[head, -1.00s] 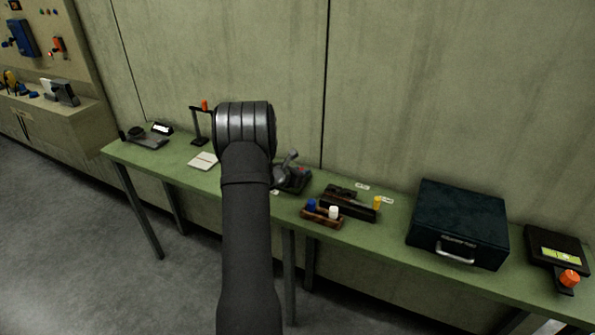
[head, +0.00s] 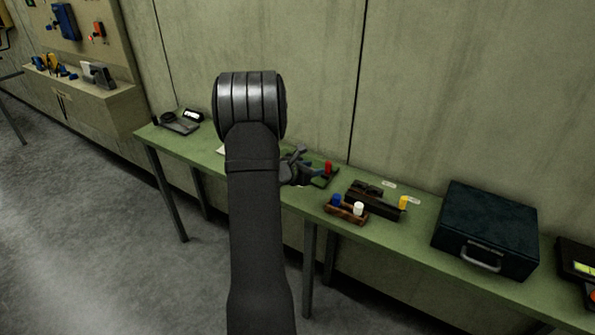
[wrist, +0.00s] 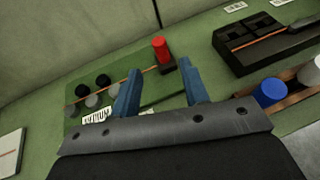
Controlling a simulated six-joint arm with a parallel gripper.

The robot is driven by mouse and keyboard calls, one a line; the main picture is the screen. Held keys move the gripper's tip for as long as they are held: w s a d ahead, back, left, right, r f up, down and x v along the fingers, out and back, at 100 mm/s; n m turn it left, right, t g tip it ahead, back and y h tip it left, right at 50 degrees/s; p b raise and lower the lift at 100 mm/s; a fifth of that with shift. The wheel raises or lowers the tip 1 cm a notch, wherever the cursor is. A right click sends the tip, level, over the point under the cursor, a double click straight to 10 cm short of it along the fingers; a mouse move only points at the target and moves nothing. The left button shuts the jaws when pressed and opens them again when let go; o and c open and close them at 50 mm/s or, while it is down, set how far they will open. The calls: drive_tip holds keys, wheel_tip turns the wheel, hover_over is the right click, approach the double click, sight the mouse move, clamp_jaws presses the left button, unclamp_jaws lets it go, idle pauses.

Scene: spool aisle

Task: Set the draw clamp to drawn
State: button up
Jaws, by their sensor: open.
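A red upright cylinder on a small dark block, which looks like the draw clamp (wrist: 160,50), stands at the right end of a green plate (wrist: 150,101) in the wrist view. A thin orange wire runs along the plate to it, past several black and grey rollers (wrist: 92,90). The red cylinder also shows in the head view (head: 328,168). My gripper (wrist: 158,67) is open and empty, with its blue fingers low over the plate. The clamp lies beyond and between the fingertips; I cannot tell if they touch. In the head view my gripper (head: 298,165) is partly hidden by my arm.
Right of the plate are a dark slotted block (wrist: 262,38) and a wooden rack (head: 346,213) with blue and white pegs. A dark case (head: 487,225) stands farther right on the green bench. A concrete wall rises behind.

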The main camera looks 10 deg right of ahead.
sight(328, 172)
drive_tip(key=v, duration=0.7)
drive_tip(key=shift+s+a+r, duration=0.15)
drive_tip(key=shift+s+a, duration=0.05)
drive_tip(key=shift+a, duration=0.1)
drive_tip(key=x, duration=1.7)
drive_tip(key=shift+w+d, duration=0.1)
drive_tip(key=shift+d, duration=0.05)
